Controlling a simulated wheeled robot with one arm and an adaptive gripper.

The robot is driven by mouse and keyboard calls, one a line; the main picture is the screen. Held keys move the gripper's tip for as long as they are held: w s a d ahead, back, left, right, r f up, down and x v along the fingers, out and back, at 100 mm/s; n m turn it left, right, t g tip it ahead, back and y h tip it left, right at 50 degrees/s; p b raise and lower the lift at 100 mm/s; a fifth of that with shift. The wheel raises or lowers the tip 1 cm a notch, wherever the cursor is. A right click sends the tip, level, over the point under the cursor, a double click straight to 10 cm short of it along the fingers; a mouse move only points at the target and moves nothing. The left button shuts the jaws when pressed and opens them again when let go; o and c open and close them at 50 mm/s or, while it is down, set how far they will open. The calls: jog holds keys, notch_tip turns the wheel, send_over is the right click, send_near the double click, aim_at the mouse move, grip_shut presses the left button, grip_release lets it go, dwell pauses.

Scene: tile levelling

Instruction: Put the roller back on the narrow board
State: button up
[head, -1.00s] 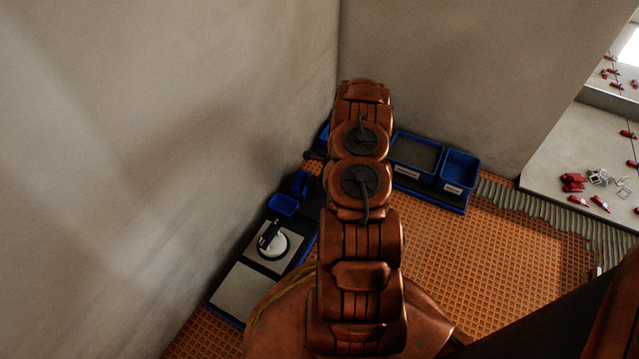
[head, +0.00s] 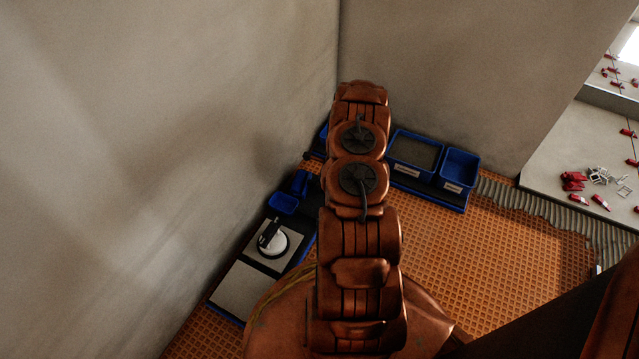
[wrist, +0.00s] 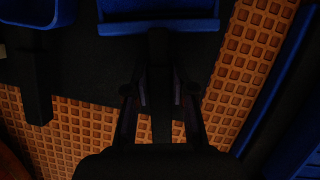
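In the wrist view my gripper (wrist: 160,95) has its two dark fingers on either side of a dark handle (wrist: 159,60). The handle runs down from a blue piece (wrist: 160,14) at the top edge. This may be the roller, but it is cut off and too dark to be sure. The handle lies between the finger pads; whether they touch it is unclear. Behind it is a dark board (wrist: 85,70) with orange floor on both sides; I cannot tell if this is the narrow board. In the head view my arm hides the gripper.
In the head view, blue bins (head: 460,170) stand by the back wall. Red clips (head: 573,181) lie on tiles at right. The orange floor (head: 480,255) between is clear.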

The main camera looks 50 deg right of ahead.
jog(key=o, duration=0.4)
jog(key=shift+o, duration=0.2)
jog(key=shift+r, duration=0.1)
jog(key=v, duration=1.1)
jog(key=shift+r, duration=0.35)
jog(key=shift+s+d, duration=0.1)
